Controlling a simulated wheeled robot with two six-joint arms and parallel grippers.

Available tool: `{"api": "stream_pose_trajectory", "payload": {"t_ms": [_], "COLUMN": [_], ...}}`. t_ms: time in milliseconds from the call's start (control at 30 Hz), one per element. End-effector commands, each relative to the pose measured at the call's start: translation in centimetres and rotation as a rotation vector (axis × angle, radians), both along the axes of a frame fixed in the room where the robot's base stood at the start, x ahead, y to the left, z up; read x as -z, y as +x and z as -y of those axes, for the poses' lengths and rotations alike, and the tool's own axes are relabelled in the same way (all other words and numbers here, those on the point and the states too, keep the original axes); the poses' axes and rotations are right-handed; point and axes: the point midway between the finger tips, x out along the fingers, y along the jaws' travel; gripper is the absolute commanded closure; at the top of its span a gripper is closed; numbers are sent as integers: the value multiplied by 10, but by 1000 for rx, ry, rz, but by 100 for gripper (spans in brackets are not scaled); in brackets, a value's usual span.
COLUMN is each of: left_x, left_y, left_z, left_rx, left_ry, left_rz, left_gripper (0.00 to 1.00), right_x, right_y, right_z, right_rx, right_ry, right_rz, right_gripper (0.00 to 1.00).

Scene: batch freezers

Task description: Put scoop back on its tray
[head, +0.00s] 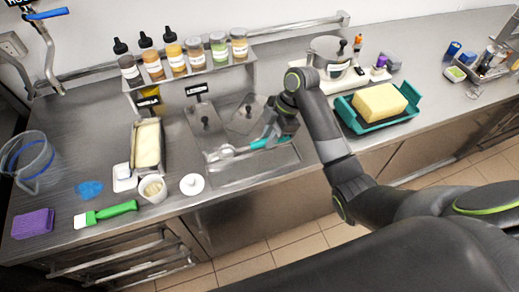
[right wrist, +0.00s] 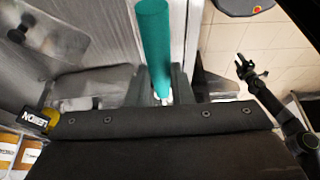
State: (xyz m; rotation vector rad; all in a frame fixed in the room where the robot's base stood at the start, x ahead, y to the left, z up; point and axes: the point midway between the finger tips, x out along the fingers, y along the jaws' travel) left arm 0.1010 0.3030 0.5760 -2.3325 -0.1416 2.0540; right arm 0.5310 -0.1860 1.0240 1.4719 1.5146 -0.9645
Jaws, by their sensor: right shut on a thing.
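The scoop has a teal handle (head: 268,143) and a shiny metal head (head: 222,152). My right gripper (head: 277,132) is shut on the teal handle. In the right wrist view the handle (right wrist: 155,45) stands out from between the fingers (right wrist: 160,88); the scoop head is hidden there. The scoop is over a recessed steel tray (head: 255,176) in the counter; I cannot tell whether it touches it. My left gripper (right wrist: 248,68) shows small in the right wrist view, over the floor, empty with its fingers apart.
Steel lids (head: 205,120) lie behind the scoop, below a bottle shelf (head: 190,76). A teal tray (head: 365,127) with a yellow block (head: 380,103) is right.

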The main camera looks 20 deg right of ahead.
Motion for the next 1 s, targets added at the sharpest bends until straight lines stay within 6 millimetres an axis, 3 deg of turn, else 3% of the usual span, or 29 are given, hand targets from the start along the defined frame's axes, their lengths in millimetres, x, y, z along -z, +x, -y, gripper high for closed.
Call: {"api": "stream_pose_trajectory", "payload": {"t_ms": [100, 233, 367, 633, 1000], "left_x": [-8, -11, -14, -21, -17], "left_y": [-26, -37, -33, -2, -17], "left_z": [0, -1, -2, -2, -3], "left_rx": [-7, -10, -9, 0, -4], "left_ry": [0, 1, 2, 3, 4], "left_rz": [-37, -53, -48, 0, -23], "left_gripper": [58, 58, 58, 58, 58], "right_x": [22, 40, 51, 81, 86], "right_y": [-1, -1, -1, -1, -1], "right_z": [0, 0, 0, 0, 0], "right_rx": [1, 0, 0, -2, -1], "right_ry": [1, 0, 0, 0, -1], "right_rz": [-7, -3, -3, -1, 0], "right_gripper": [100, 100, 100, 100, 100]}}
